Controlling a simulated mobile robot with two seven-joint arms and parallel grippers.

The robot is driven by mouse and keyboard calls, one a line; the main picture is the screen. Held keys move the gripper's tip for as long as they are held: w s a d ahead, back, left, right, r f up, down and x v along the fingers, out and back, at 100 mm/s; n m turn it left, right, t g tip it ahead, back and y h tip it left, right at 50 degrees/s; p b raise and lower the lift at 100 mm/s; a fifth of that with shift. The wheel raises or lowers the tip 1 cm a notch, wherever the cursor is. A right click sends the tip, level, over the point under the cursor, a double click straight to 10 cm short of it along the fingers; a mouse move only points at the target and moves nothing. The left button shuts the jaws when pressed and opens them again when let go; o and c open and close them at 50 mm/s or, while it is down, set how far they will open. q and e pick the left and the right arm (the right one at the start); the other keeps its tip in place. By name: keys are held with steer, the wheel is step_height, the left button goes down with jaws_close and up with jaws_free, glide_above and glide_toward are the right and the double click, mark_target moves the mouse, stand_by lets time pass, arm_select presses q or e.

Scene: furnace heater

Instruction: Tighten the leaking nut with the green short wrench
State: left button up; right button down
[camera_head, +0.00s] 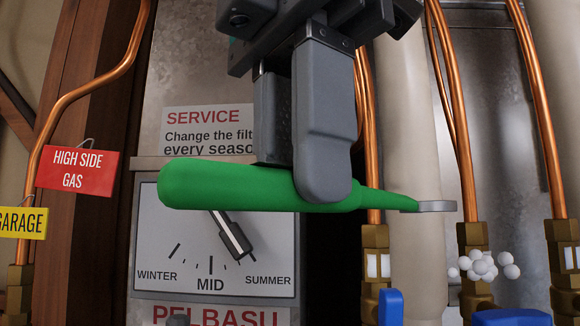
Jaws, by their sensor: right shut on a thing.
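My right gripper (302,180) comes down from the top and is shut on the green handle of the short wrench (235,187). The wrench lies nearly level across the picture, with its grey head (436,206) pointing right. The head is in the open, above and left of a brass nut (473,237) on a copper pipe. White puffs (482,266) cluster at this nut, which marks the leak. The head appears apart from the nut; its depth relative to the pipe is hard to tell. My left gripper is not in view.
A dial panel (160,260) sits behind the wrench. Other brass fittings (375,265) and (566,255) flank the leaking one, with blue valve handles (390,307) below. A beige pipe (408,130) runs behind the wrench head. Red (77,170) and yellow (22,223) tags hang left.

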mark_target(397, 196)
steer(key=shift+w, duration=0.3)
steer(key=shift+s+r, duration=0.1)
steer(key=shift+s, duration=0.2)
steer(key=shift+a, duration=0.15)
steer(key=w+d, duration=0.2)
steer(key=d, duration=0.1)
steer(key=shift+d, duration=0.25)
steer(key=shift+w+d, duration=0.45)
steer(key=shift+d, duration=0.25)
steer(key=shift+w+d, duration=0.4)
steer(key=shift+d, duration=0.35)
steer(key=shift+w+d, duration=0.45)
steer(key=shift+d, duration=0.25)
steer(key=shift+f+b, duration=1.05)
steer(key=shift+f, duration=0.15)
steer(key=shift+w, duration=0.1)
